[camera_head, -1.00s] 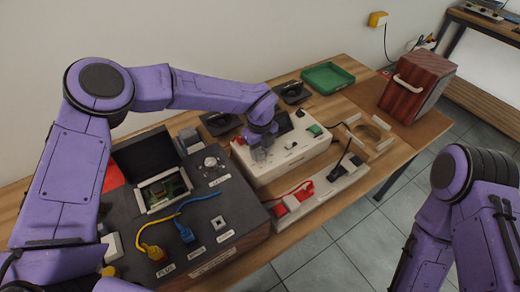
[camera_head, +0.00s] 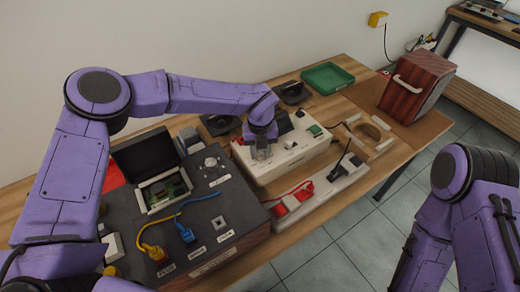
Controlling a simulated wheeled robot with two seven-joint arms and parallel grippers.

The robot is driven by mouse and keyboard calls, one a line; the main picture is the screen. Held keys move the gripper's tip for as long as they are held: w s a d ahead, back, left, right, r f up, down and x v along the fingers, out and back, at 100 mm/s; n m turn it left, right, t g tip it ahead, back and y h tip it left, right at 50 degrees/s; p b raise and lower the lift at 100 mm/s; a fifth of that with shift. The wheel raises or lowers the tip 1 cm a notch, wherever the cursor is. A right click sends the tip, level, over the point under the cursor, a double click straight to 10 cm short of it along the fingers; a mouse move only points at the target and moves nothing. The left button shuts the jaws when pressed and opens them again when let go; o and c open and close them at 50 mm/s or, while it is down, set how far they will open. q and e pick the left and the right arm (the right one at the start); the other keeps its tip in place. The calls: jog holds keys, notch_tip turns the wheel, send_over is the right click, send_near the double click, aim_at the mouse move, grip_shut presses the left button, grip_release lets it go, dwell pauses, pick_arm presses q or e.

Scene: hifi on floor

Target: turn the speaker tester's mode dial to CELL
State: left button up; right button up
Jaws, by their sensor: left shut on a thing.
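The white box (camera_head: 277,172), which looks like the speaker tester, lies on the wooden table in the middle of the head view. My left gripper (camera_head: 262,154) reaches down onto its top panel from above, near the left end. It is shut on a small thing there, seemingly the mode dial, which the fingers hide. The dial's marks, CELL among them, are too small or covered to read. My right arm shows at the right edge, and its gripper is out of view.
A black-topped box (camera_head: 212,205) with a knob, yellow and blue plugs stands to the left. A power strip (camera_head: 322,191) lies in front of the white box. A green tray (camera_head: 328,77) and a reddish wooden box (camera_head: 415,84) stand further back.

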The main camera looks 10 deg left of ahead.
pick_arm(q)
jog(key=m+p, duration=0.1)
jog(key=m, duration=0.5)
jog(key=shift+r, duration=0.15)
jog(key=m+p, duration=0.1)
jog(key=m, duration=0.4)
jog(key=shift+w, duration=0.1)
jog(key=shift+m, duration=0.4)
jog(key=o, duration=1)
jog(key=shift+o, duration=0.2)
